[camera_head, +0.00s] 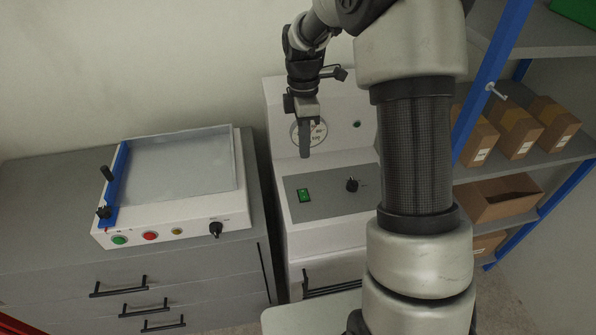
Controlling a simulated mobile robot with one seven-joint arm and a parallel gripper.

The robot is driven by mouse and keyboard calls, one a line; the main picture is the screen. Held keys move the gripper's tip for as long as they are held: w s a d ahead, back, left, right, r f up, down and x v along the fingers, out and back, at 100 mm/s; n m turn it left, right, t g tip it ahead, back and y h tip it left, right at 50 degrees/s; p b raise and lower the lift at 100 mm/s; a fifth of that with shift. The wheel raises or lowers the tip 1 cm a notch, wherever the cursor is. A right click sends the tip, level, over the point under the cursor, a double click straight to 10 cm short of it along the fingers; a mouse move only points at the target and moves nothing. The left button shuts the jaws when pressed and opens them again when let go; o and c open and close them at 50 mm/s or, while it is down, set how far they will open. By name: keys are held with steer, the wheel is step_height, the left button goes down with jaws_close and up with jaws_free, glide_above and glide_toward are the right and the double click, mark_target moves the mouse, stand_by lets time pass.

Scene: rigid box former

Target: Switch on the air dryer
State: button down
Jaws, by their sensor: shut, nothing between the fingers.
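A white machine (276,102) with a round gauge (318,131) on its upright back stands in the middle; it looks like the air dryer. Its grey sloped panel (325,205) carries a green rocker switch (304,195) at the left and a black knob (352,185) at the right. I cannot tell which way the switch is set. My gripper (304,154) is shut and empty, pointing down in front of the gauge. It appears above and behind the green switch, apart from it.
A flat white device (180,215) with a blue bar and coloured buttons sits on the grey drawer cabinet (45,215) at left. A blue-framed shelf (525,155) with cardboard boxes stands at right. My arm hides the machine's right side.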

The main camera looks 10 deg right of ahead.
mark_target(305, 198)
steer(key=shift+w+f+n, duration=0.3)
steer(key=shift+w+f, duration=0.05)
steer(key=shift+f, duration=0.4)
steer(key=shift+f, duration=0.1)
steer(key=f, duration=0.4)
steer(key=s+f, duration=0.1)
steer(key=f, duration=0.8)
steer(key=shift+s+f+b, duration=0.35)
steer(key=shift+b, duration=0.05)
steer(key=shift+s+f, duration=0.15)
steer(key=shift+f, duration=0.15)
